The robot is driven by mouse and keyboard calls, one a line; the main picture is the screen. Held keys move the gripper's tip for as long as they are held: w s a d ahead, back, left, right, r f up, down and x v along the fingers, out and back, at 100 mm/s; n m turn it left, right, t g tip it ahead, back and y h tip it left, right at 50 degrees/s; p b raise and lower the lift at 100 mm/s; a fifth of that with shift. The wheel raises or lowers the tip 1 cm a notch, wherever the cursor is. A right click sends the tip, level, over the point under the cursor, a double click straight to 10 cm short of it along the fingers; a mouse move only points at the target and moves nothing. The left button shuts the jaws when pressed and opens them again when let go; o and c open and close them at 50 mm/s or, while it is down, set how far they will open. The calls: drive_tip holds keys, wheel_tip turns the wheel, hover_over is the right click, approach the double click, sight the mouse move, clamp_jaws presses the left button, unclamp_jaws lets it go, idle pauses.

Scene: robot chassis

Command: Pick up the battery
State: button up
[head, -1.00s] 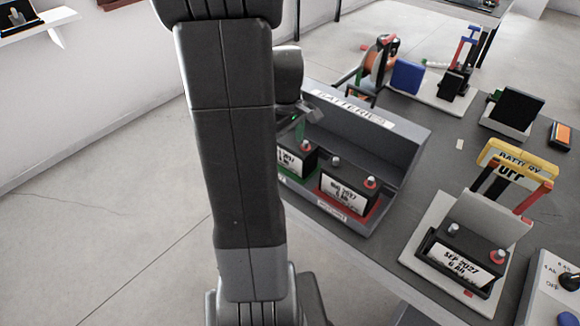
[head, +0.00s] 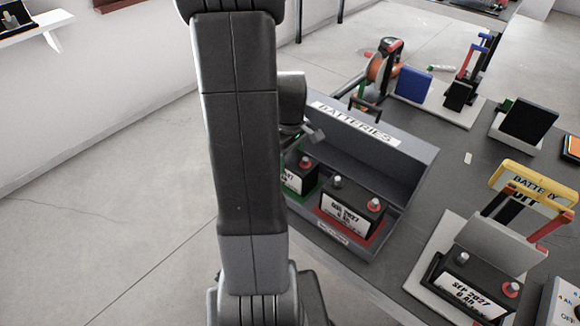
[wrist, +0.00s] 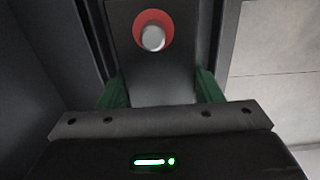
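In the head view, a black battery (head: 299,178) sits in the green-marked place of the grey batteries box, partly hidden by my arm. A second black battery (head: 350,207) with a white dated label sits beside it on the red-marked place. My gripper (head: 308,135) is just above the green-marked battery, largely hidden behind my arm. The wrist view looks down on a dark battery top (wrist: 160,75) with a red-ringed terminal, between green edges. My gripper's dark body crosses the bottom of that view; its fingertips do not show clearly, so I cannot tell whether it grips.
The grey box (head: 420,165) has a raised back labelled BATTERIES. To the right, a third battery (head: 463,288) sits on a white stand (head: 420,262) under a yellow sign (head: 533,182). A blue panel (head: 413,84) and other devices stand farther back. The floor at left is clear.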

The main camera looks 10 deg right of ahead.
clamp_jaws()
drive_tip(key=shift+r, duration=0.1)
drive_tip(key=shift+w+r, duration=0.1)
drive_tip(key=shift+r, duration=0.05)
